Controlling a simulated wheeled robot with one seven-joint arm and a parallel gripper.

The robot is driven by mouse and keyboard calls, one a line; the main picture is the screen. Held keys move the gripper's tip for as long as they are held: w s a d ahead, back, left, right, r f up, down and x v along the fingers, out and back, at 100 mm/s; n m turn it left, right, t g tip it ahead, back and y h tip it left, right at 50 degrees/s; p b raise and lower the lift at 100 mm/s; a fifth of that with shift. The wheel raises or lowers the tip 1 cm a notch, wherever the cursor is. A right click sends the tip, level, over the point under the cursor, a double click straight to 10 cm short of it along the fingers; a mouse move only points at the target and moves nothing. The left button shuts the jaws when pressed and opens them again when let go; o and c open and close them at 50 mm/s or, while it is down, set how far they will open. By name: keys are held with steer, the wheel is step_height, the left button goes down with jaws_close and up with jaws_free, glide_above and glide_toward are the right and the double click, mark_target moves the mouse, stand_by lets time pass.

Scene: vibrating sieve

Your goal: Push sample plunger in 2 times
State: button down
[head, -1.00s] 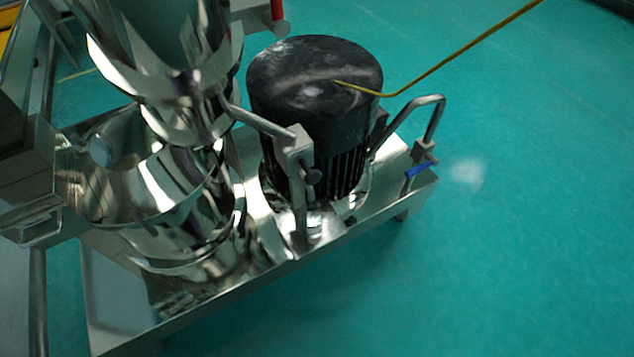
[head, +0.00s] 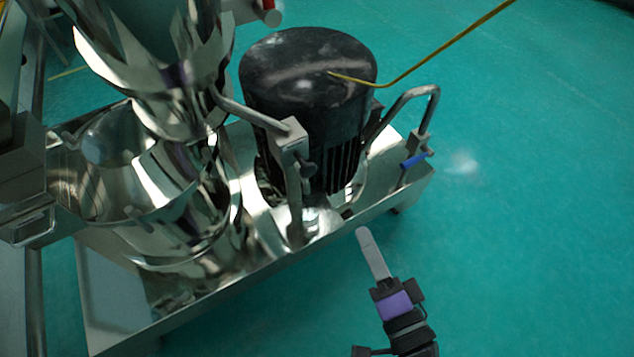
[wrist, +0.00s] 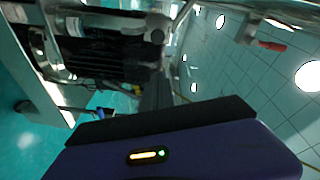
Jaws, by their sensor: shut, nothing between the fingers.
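No part is clearly recognisable as the sample plunger. A metal piece with a red end (head: 270,14) is cut off at the top of the head view, beside the steel column. A red-handled part (wrist: 271,46) also shows at upper right in the wrist view. My gripper (head: 364,236) is in the lower right of the head view, its light fingers shut together and empty. It appears in front of the machine's base, apart from the red-ended piece. The purple gripper body fills the bottom of the wrist view.
The steel sieve machine's base (head: 170,336) carries a black motor (head: 308,75) with a yellow cable (head: 450,44). A metal clamp arm (head: 290,160) and a blue-handled bent pipe (head: 414,160) flank the motor. The teal floor (head: 530,240) at right is clear.

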steer(key=a+m+y, duration=0.1)
steer(key=a+f+m+y, duration=0.1)
steer(key=a, duration=0.1)
steer(key=shift+w+f+m+g, duration=0.15)
steer(key=shift+w+m+g, duration=0.05)
steer(key=shift+m+g, duration=0.2)
steer(key=p, duration=0.4)
glide_toward(309, 173)
steer(key=x, duration=0.5)
steer(key=shift+w+a, duration=0.1)
steer(key=shift+x, duration=0.8)
